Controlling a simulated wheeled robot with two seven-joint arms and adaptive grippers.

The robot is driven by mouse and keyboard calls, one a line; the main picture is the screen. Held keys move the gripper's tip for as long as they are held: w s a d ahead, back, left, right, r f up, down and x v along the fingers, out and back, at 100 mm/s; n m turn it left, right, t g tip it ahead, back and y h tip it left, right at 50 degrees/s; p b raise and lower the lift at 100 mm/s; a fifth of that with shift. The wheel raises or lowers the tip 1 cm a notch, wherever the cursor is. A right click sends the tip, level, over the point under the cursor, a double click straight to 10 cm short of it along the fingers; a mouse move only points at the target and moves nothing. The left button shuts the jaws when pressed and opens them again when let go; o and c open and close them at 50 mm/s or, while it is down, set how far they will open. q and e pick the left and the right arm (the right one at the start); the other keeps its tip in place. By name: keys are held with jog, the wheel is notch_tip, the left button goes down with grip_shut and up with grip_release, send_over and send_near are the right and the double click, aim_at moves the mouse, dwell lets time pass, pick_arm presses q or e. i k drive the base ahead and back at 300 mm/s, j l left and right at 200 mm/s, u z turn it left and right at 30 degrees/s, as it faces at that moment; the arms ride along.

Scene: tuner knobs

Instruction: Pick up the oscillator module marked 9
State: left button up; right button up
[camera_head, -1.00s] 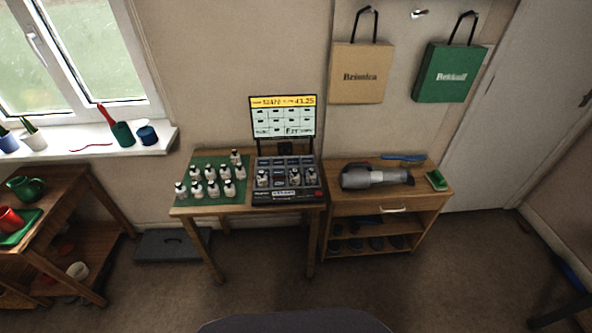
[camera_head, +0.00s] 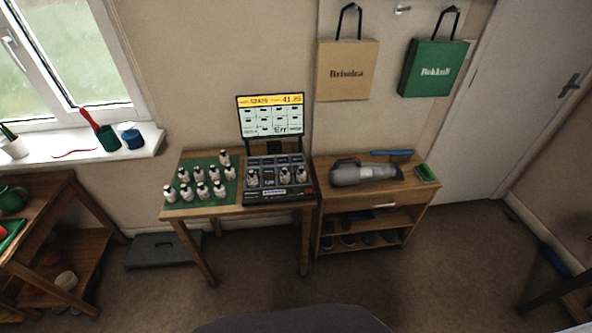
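Several small white oscillator modules with dark tops (camera_head: 201,190) stand in rows on a green mat (camera_head: 198,163) on the wooden table. Several more modules (camera_head: 285,176) sit in the front compartments of a dark rack (camera_head: 277,197) on the same table. The marks on the modules are too small to read, so I cannot tell which is 9. A screen (camera_head: 271,116) behind the rack shows a grid of cells, a yellow top bar with "41.25", and "Err" in a lower cell. Neither of my grippers is in view.
A wooden shelf unit (camera_head: 335,200) stands right of the table, with a grey handheld vacuum (camera_head: 362,173) and a green brush (camera_head: 425,173) on top. Another wooden shelf (camera_head: 85,245) is at the left. A grey box (camera_head: 163,250) lies on the floor. The floor in front is clear.

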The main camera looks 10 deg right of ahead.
aim_at(285, 176)
jog(key=j+z, duration=0.4)
jog(key=k+j+z, duration=0.15)
jog(key=j+z, duration=0.25)
jog(key=k+j+z, duration=0.15)
jog(key=z, duration=0.25)
jog(key=k+j+z, duration=0.15)
jog(key=j+z, duration=0.15)
jog(key=z, duration=0.15)
